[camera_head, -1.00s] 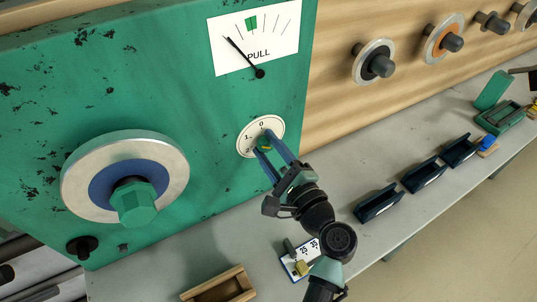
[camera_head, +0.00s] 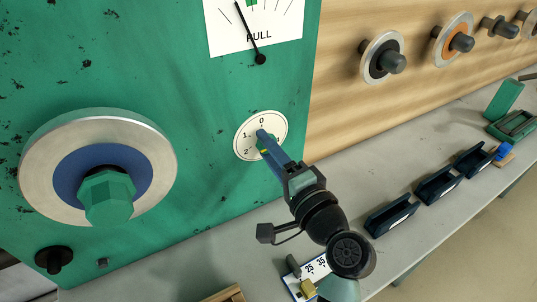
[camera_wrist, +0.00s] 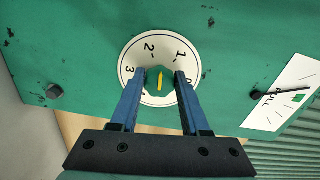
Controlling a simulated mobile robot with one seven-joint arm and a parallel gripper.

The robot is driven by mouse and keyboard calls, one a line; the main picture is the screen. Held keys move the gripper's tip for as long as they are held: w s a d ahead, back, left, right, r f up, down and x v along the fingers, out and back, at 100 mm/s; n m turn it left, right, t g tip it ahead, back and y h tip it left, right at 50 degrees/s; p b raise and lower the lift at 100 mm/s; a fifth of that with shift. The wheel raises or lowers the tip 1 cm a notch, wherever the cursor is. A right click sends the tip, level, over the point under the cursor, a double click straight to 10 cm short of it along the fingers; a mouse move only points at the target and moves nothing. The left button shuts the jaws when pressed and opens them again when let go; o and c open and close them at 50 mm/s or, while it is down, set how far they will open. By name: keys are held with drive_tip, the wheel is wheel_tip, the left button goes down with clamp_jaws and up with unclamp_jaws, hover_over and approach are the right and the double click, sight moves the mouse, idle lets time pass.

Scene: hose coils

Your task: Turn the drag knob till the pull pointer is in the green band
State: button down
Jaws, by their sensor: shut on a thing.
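The drag knob (camera_wrist: 160,82) is small and green with a yellow mark, at the centre of a white numbered dial (camera_wrist: 148,52) on the green panel. In the head view the dial (camera_head: 244,150) shows but my fingers cover much of the knob. My gripper (camera_head: 262,138) is shut on the knob, one blue finger on each side in the wrist view. The pull gauge (camera_head: 220,35) is a white plate above the dial. Its black pull pointer (camera_head: 248,31) leans left, with its tip just left of the green band (camera_head: 252,3), which the picture's top edge partly cuts off.
A large silver and blue spool with a green hex hub (camera_head: 108,197) juts from the panel at left, and a black knob (camera_head: 54,260) sits below it. The bench (camera_head: 395,165) at right carries dark trays (camera_head: 437,185). Reels (camera_head: 382,58) hang on the wooden wall.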

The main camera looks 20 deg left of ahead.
idle(0.4)
drive_tip(key=shift+c, duration=1.9)
unclamp_jaws()
drive_tip(key=shift+d, duration=0.1)
drive_tip(key=b+v, duration=0.1)
drive_tip(key=v, duration=1.2)
